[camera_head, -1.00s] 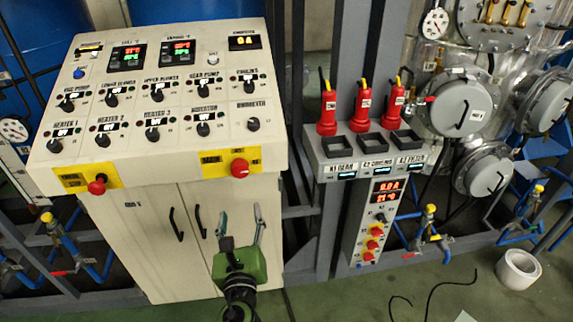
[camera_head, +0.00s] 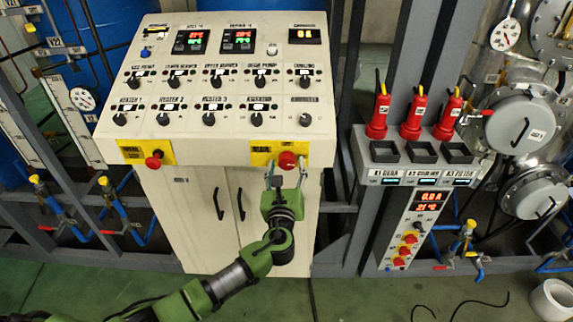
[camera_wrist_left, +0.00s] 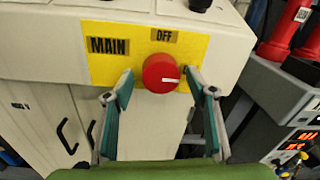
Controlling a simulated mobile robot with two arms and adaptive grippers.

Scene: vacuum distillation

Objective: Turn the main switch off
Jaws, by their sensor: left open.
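The main switch is a round red knob (camera_head: 287,160) on a yellow plate (camera_head: 262,151) at the front right edge of the control cabinet. In the left wrist view the knob (camera_wrist_left: 161,73) has a white mark pointing right, and the plate (camera_wrist_left: 110,67) reads MAIN, with OFF above the knob. My left gripper (camera_head: 286,172) is open just in front of and below the knob. In the left wrist view its two teal fingers (camera_wrist_left: 164,90) stand on either side of the knob's lower part, apart from each other; contact cannot be told. My right gripper is not in view.
A second red knob (camera_head: 153,161) on a yellow plate sits at the cabinet's left. The panel top (camera_head: 217,75) carries several black knobs and displays. Cabinet door handles (camera_head: 240,204) are below. A grey rack (camera_head: 409,160) with red tools stands to the right.

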